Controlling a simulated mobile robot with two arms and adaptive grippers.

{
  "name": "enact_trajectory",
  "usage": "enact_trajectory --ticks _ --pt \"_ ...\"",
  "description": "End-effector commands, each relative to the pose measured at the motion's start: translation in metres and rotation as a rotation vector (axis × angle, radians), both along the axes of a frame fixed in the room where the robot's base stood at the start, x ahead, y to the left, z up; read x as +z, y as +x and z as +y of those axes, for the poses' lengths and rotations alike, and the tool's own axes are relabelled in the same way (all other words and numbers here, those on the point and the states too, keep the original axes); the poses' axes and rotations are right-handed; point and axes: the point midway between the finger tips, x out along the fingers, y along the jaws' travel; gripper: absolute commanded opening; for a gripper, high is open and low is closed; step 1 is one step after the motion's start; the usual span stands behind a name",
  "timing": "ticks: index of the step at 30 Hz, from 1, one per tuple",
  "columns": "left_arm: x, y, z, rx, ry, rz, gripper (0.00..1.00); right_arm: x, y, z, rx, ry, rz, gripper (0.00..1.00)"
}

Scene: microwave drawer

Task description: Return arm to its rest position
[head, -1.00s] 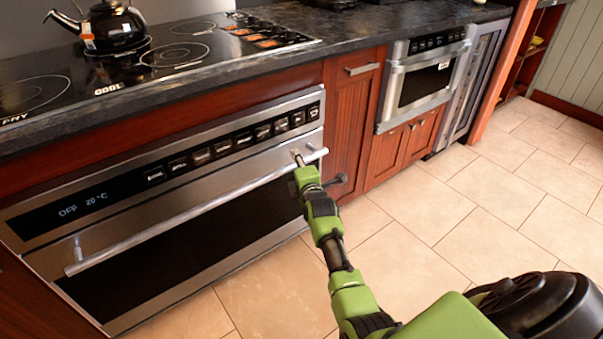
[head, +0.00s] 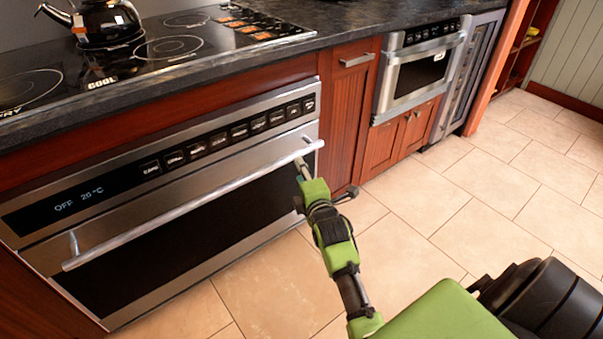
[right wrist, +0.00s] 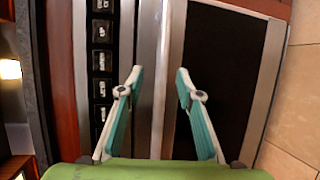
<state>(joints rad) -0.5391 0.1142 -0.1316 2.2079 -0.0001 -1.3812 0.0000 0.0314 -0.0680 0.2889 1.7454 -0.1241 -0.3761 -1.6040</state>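My right arm reaches in from the lower right in the head view. Its gripper (head: 302,166) is beside the right end of the steel oven handle (head: 200,205), in front of the oven door. In the right wrist view the two teal fingers (right wrist: 158,76) stand apart, with no object seen gripped. A steel bar (right wrist: 174,90), seemingly the handle, runs between and beyond them; contact cannot be told. The oven (head: 170,255) is closed and its display reads OFF. The microwave drawer (head: 420,70) at the right is shut. My left gripper is not in view.
A black kettle (head: 105,24) stands on the cooktop (head: 60,80) at the upper left. Red-brown cabinets (head: 340,130) flank the oven and lie under the microwave. The tiled floor (head: 450,200) to the right is clear.

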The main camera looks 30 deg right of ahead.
Motion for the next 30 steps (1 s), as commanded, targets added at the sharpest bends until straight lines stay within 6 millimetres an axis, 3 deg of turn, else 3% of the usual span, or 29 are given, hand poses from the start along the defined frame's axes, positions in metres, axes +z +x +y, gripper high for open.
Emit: enact_trajectory --ticks 12,17,23,27,30 --pt "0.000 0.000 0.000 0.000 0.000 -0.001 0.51 -0.002 -0.001 0.001 0.000 0.007 0.003 0.33" --pt "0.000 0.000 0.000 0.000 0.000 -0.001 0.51 -0.026 -0.018 0.016 0.001 0.140 0.056 0.33" --pt "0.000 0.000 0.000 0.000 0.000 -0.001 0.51 -0.093 -0.085 0.063 -0.079 0.540 0.235 0.33" --pt "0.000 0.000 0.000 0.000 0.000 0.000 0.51 -0.136 -0.151 0.101 -0.218 0.814 0.385 0.33" --pt "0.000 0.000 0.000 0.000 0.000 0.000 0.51 -0.156 -0.196 0.122 -0.335 0.960 0.474 0.33"
